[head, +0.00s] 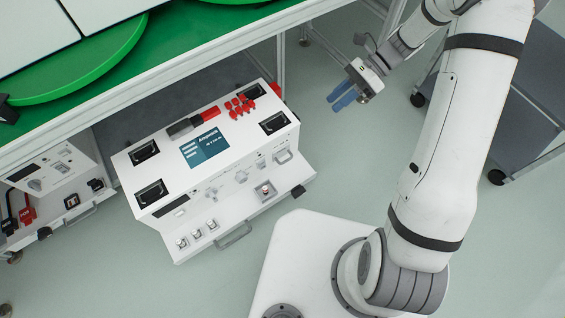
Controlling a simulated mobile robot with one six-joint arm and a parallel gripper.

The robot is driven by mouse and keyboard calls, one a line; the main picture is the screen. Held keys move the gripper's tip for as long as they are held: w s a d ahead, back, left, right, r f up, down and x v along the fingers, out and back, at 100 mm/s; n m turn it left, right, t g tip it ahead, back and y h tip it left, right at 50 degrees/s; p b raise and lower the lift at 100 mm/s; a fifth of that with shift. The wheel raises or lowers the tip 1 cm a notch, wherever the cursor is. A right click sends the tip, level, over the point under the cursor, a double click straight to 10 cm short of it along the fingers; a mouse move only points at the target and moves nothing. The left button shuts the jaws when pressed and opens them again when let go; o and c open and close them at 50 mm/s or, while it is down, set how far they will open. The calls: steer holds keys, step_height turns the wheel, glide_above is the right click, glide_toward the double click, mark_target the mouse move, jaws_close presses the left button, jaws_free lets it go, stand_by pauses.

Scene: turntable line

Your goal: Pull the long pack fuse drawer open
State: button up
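A white bench unit (185,175) with a blue screen stands on the floor at centre left, partly under the green-topped table. Its front has a grey bar handle (233,235) at the lower edge and a smaller handle (283,156) at the right. I cannot read which handle belongs to the long pack fuse drawer. My gripper (335,102) has two blue fingers, a little apart, with nothing between them. It hangs up and to the right of the unit, clear of both handles.
A green table (190,60) with a round green turntable (75,75) runs across the upper left. Red connectors (240,106) sit on the unit's top. A second white unit (60,180) stands at left. A grey cart (525,100) is at right.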

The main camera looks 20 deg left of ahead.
steer(key=a+f+m+y+b, duration=0.2)
steer(key=f+m+y+b, duration=0.1)
steer(key=f, duration=1)
steer(key=a+f+m+y+b, duration=0.3)
steer(key=f+m+b, duration=0.2)
steer(key=f, duration=0.8)
steer(key=a+f+m+g+y+b, duration=0.1)
steer(key=f+m+b, duration=0.4)
steer(key=f, duration=0.8)
steer(key=shift+w+a+f+m+y, duration=0.15)
steer(key=shift+a+m+y, duration=0.15)
steer(key=shift+a+y, duration=0.2)
steer(key=shift+w+a+f+m+y, duration=0.1)
steer(key=shift+a+f+m+y, duration=0.05)
steer(key=shift+a+m+y, duration=0.3)
steer(key=shift+b+x, duration=0.95)
steer(key=shift+x, duration=2.9)
jaws_close()
steer(key=shift+s+d+r, duration=0.1)
steer(key=shift+d, duration=0.05)
